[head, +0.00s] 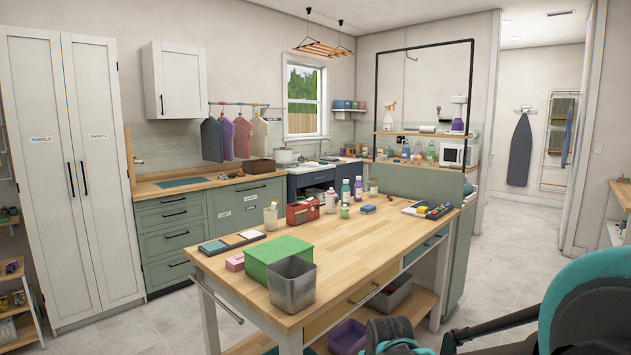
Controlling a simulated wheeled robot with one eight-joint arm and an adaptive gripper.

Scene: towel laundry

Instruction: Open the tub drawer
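The wooden-topped work table (370,235) has a shut yellow drawer (340,308) with a dark handle in its near long side. A pale blue drawer (425,250) sits farther right in the same side and looks shut. Green cabinet drawers (172,216) along the left wall are shut. The labelled green front (247,203) beside them is also shut. I cannot tell which is the tub drawer, as the labels are too small to read. Black and teal parts of my arm fill the bottom right. My gripper's fingertips do not show.
A green box (277,253) and a grey metal bin (292,285) stand at the table's near left corner. A purple tub (347,338) and a grey tub (391,297) sit below the table. Floor (510,255) is clear at right.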

